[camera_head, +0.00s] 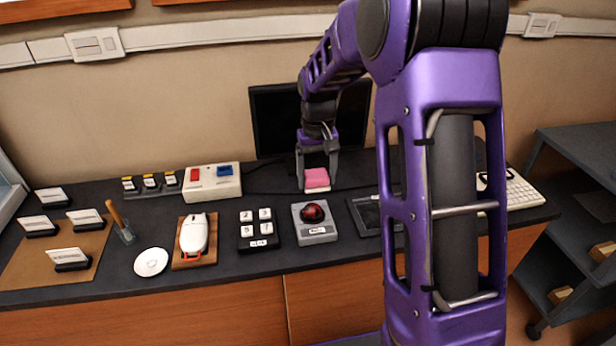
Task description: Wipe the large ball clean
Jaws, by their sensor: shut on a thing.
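The large ball (313,212) is the dark red ball of a grey trackball unit (317,235) near the front middle of the dark table. My gripper (317,178) is behind and above the trackball, near the back of the table. It is shut on a pink block-like pad (317,180), perhaps a sponge or eraser. The pad is apart from the ball. I cannot tell whether the pad touches the tabletop. Any dirt on the ball is too small to tell.
A black keypad (259,230) stands left of the trackball, and a dark tablet (368,217) lies right of it. A white mouse (194,233) is farther left. A dark monitor (275,120) stands behind my gripper. My arm hides part of the right side.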

